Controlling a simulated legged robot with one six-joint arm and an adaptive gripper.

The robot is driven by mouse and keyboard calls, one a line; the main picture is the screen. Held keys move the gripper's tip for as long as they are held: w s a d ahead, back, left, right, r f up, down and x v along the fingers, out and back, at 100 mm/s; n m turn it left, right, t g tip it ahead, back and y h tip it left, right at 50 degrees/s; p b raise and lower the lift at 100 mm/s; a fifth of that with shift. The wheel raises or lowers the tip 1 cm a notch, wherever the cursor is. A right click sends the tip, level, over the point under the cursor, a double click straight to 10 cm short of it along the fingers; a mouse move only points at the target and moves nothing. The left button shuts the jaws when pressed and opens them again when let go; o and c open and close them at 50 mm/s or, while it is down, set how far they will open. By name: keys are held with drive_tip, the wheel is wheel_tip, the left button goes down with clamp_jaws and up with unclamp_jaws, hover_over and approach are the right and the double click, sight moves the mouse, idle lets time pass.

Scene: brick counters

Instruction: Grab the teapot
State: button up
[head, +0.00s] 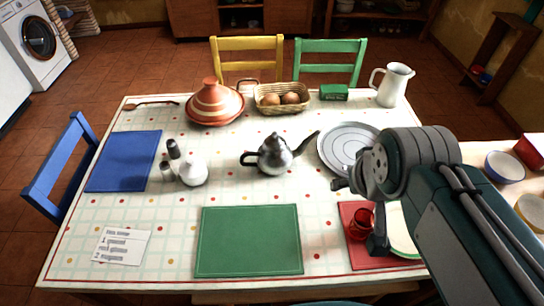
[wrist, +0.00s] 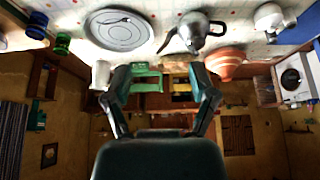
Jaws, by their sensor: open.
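The teapot (head: 275,157) is silver metal with a dark handle on its left and a long dark spout pointing right. It stands upright near the middle of the table. In the wrist view, which is upside down, the teapot (wrist: 196,28) shows at the top, beyond the fingers. My gripper (wrist: 161,70) is open, its two fingers apart with nothing between them. In the head view my arm comes in from the right, and its end is over the table's right side, right of the teapot and apart from it.
A grey plate (head: 349,143) lies close right of the teapot. A white sugar pot (head: 194,173) stands to its left. Behind are a striped tagine (head: 215,105), a bread basket (head: 262,106) and a white jug (head: 394,86). A green mat (head: 248,240) lies bare in front.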

drive_tip(key=w, duration=0.1)
drive_tip(key=m+g, duration=0.1)
hover_over(274, 133)
drive_tip(key=s, duration=0.4)
wheel_tip(274, 133, down, 11)
drive_tip(key=shift+h, duration=0.3)
drive_tip(key=x, duration=1)
drive_tip(key=shift+w+a, duration=0.15)
drive_tip(key=shift+f, duration=0.1)
clamp_jaws()
